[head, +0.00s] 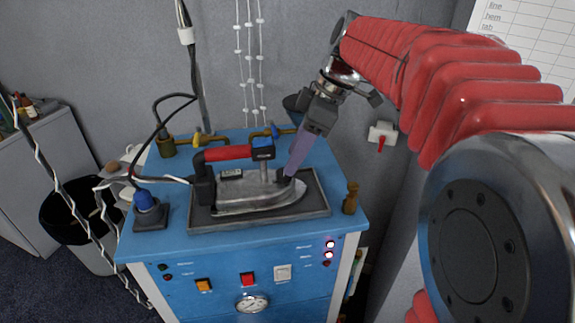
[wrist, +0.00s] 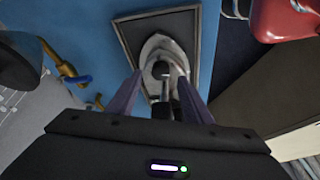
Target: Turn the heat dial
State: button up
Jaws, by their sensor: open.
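The iron (head: 245,195) lies on a dark rest plate (head: 205,221) on the blue table, with a red handle (head: 228,153) above its metal body. In the wrist view, a small dark round knob (wrist: 161,69), seemingly the heat dial, sits on top of the iron's body (wrist: 160,46). My gripper (head: 288,172) reaches down over the iron's nose from the upper right. In the wrist view my gripper (wrist: 159,80) is open, its two purple fingers on either side of the knob. I cannot tell whether they touch it.
The blue cabinet (head: 190,273) has switches, lamps and a round gauge (head: 252,304) on its front. A blue-topped device (head: 149,208) stands left of the iron, a small wooden piece (head: 351,197) right. Brass pipes (head: 210,138) run behind. Cables hang at left.

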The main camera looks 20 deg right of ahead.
jog(key=shift+x, duration=1.95)
jog(key=shift+c, duration=0.2)
jog(key=c, duration=0.9)
jog(key=shift+a, duration=0.25)
jog(key=shift+c, duration=0.6)
jog(key=shift+d, duration=0.2)
jog(key=shift+m, duration=0.3)
